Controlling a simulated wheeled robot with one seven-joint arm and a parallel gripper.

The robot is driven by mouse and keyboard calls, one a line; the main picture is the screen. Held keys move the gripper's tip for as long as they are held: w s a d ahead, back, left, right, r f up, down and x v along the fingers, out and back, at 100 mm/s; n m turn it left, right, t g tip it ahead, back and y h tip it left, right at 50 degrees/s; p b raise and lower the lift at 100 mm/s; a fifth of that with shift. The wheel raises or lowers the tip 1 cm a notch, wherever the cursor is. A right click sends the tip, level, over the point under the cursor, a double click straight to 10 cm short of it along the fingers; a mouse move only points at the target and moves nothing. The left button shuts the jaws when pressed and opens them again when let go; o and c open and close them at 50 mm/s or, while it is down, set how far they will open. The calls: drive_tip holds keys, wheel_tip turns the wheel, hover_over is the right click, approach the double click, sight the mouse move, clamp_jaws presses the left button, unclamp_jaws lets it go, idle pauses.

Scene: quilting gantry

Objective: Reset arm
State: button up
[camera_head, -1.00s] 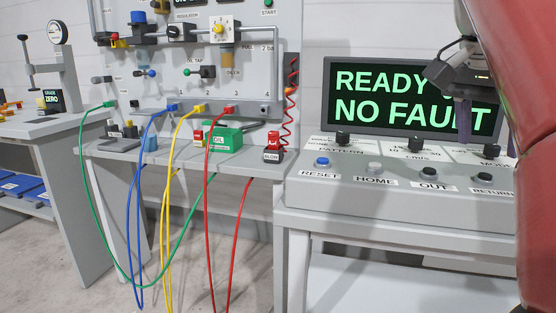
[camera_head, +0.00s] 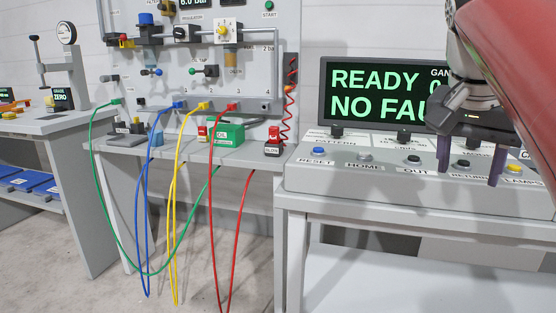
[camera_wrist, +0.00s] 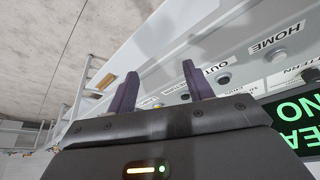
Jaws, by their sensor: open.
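My gripper (camera_head: 469,172) is open and empty, its two dark purple fingers pointing down in front of the right part of the control console (camera_head: 330,174). It also shows in the wrist view (camera_wrist: 160,70), with its fingers apart and nothing between them. It partly covers the console's RETURN label and the screen (camera_head: 375,95), which reads READY and NO FAULT. I cannot tell whether the fingers touch the console. My red arm link (camera_head: 525,70) fills the upper right.
The console's row has a blue RESET button (camera_head: 318,150), a HOME button (camera_head: 364,155), an OUT button (camera_head: 413,159) and a yellow LAMPS button (camera_head: 514,168). Left stands a pneumatic panel (camera_head: 225,90) with hanging green, blue, yellow and red hoses. The floor at lower left is clear.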

drive_tip(key=s+a+f+n+y, duration=0.1)
drive_tip(key=s+a+f+n, duration=0.2)
drive_tip(key=f, duration=0.6)
drive_tip(key=s+a+f+n+t+y, duration=0.1)
drive_tip(key=s+a+f+n, duration=0.2)
drive_tip(key=f, duration=0.7)
drive_tip(key=s+a+f+n+t+y, duration=0.1)
drive_tip(key=s+a+f+n, duration=0.2)
drive_tip(key=f, duration=0.7)
drive_tip(key=shift+s+a, duration=0.3)
drive_tip(key=shift+a, duration=0.95)
